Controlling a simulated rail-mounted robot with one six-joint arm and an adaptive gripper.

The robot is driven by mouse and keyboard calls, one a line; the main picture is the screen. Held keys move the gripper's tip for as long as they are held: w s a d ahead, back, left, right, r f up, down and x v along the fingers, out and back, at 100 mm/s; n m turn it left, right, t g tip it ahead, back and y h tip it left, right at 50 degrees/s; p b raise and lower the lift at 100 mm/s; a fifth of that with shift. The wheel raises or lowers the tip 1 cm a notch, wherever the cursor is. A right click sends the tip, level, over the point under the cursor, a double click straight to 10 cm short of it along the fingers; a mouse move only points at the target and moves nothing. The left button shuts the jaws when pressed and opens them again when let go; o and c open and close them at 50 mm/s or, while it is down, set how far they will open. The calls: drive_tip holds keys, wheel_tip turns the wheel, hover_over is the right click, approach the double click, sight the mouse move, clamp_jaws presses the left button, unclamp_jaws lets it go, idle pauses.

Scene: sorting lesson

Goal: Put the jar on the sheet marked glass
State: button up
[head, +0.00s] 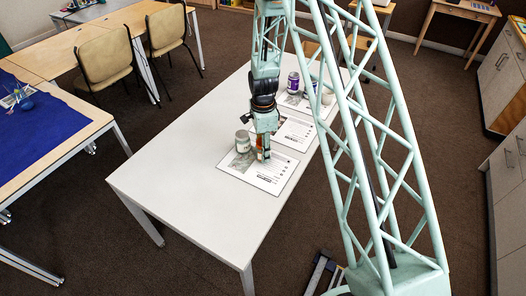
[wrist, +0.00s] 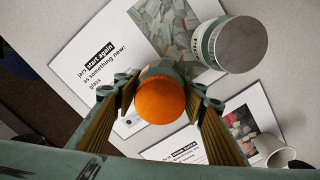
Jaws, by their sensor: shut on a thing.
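My gripper (head: 263,150) is shut on a jar with an orange lid (wrist: 160,101). The fingers grip it from both sides, and much of its body is hidden under the lid and by the fingers. The sheet marked glass (wrist: 82,72) lies below; its heading and the word glass are readable in the wrist view. In the head view the held jar is low over the nearest sheet (head: 262,179). I cannot tell whether its base touches the paper.
A second sheet (head: 292,134) lies beyond. A white cup (wrist: 272,150) stands nearby. The near table (head: 165,190) is clear.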

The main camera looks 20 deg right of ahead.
drive_tip(key=shift+f, duration=0.1)
drive_tip(key=o, duration=0.9)
wheel_tip(320, 180, up, 11)
drive_tip(key=shift+r+p, duration=0.1)
drive_tip(key=shift+p, duration=0.5)
drive_tip(key=shift+r, duration=0.5)
drive_tip(key=shift+r, duration=0.1)
idle(0.3)
